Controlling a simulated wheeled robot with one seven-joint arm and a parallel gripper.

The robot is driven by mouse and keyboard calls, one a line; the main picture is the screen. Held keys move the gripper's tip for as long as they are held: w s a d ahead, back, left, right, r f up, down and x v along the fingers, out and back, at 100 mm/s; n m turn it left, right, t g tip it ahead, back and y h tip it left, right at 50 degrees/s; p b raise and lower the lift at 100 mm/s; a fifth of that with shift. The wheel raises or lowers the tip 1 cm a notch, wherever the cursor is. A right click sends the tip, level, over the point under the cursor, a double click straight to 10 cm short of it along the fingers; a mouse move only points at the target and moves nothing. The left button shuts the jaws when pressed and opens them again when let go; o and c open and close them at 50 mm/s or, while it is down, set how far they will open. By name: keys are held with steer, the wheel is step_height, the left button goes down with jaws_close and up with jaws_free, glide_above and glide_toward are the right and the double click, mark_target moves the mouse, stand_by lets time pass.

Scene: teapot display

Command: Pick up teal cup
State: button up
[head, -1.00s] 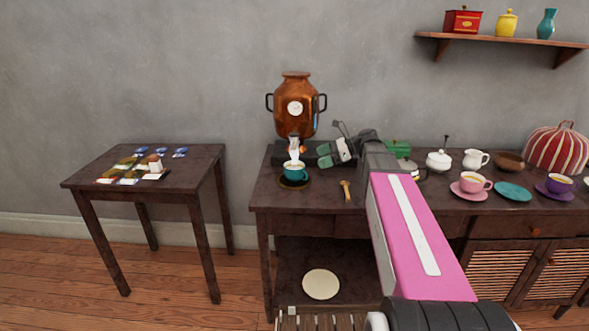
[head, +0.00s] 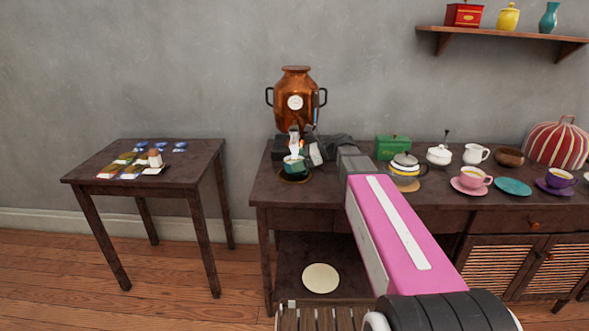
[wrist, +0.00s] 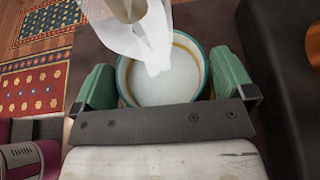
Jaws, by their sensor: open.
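The teal cup (head: 291,168) stands upright below the tap of the copper urn, over a dark round base (head: 293,179) on the dark sideboard. In the wrist view the cup (wrist: 166,90) is seen from above, with a teal rim and pale contents. My gripper (head: 301,163) is at the cup, partly covering its right side in the head view. In the wrist view my open gripper (wrist: 165,72) has one green-padded finger on each side of the cup. Contact with the cup cannot be told. A white shape hangs over the cup and hides part of its rim.
The copper urn (head: 296,97) stands close behind the cup. To the right are a glass teapot (head: 404,169), a green box (head: 393,147), a pink cup (head: 471,176) and a teal saucer (head: 513,186). A small table (head: 187,183) stands apart at left.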

steer(key=c, duration=0.8)
steer(key=shift+r, duration=0.15)
steer(key=shift+c, duration=0.3)
